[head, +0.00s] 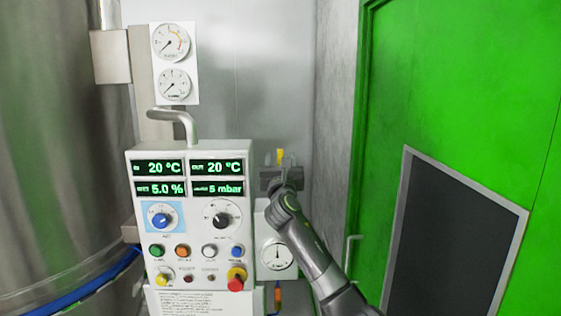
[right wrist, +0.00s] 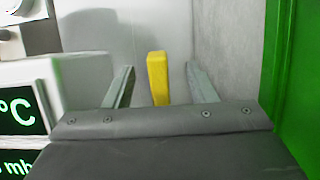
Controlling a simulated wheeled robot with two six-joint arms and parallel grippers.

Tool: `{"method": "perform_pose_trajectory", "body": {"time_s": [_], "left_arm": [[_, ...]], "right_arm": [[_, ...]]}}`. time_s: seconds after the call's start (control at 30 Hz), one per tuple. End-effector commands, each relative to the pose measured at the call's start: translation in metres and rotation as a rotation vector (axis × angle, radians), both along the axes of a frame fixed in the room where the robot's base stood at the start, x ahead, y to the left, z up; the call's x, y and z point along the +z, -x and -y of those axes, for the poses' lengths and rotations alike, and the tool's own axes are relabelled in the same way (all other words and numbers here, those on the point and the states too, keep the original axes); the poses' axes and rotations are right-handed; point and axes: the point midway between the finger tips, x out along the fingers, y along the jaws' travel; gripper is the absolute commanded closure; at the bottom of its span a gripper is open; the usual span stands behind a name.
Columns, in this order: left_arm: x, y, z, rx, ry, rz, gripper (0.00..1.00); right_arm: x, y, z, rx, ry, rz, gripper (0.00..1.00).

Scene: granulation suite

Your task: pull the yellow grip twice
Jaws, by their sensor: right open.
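The yellow grip (head: 281,155) shows as a small upright piece just beyond my right gripper, to the right of the control panel. In the right wrist view the yellow grip (right wrist: 158,78) stands upright between the two fingers, with a gap on each side. My right gripper (head: 284,166) is open around it and not closed on it. Its fingers also show in the right wrist view (right wrist: 160,85). The lower part of the grip is hidden behind the gripper body. My left gripper is not in view.
The white control panel (head: 194,268) with displays, knobs and a red button stands close to the left. A gauge (head: 277,255) sits below the gripper. A green door (head: 470,100) with a handle is at the right. A steel vessel (head: 60,130) fills the far left.

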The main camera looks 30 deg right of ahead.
Motion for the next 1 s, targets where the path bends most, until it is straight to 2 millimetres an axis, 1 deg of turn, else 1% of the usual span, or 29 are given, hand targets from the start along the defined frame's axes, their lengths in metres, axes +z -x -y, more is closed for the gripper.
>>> {"method": "perform_pose_trajectory", "body": {"time_s": [0.03,0.3,0.37,0.4,0.57,0.8,1.0], "left_arm": [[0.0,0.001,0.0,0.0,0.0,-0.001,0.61],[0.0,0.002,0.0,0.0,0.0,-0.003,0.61],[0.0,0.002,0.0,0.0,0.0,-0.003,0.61],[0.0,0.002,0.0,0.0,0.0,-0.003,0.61],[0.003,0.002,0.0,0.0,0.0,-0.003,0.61],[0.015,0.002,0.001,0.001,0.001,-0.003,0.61],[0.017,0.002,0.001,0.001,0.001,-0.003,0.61]], "right_arm": [[0.0,0.0,0.0,0.0,0.0,0.0,0.52],[0.0,0.0,0.0,0.0,0.0,0.0,0.87],[0.0,0.0,0.0,0.0,0.0,0.0,0.95],[0.0,0.0,0.0,0.0,0.0,0.0,0.96],[-0.001,0.002,-0.002,0.001,-0.001,-0.002,0.96],[-0.011,0.019,-0.012,0.001,-0.003,-0.004,0.96],[-0.015,0.025,-0.016,0.0,-0.002,-0.003,0.96]]}}
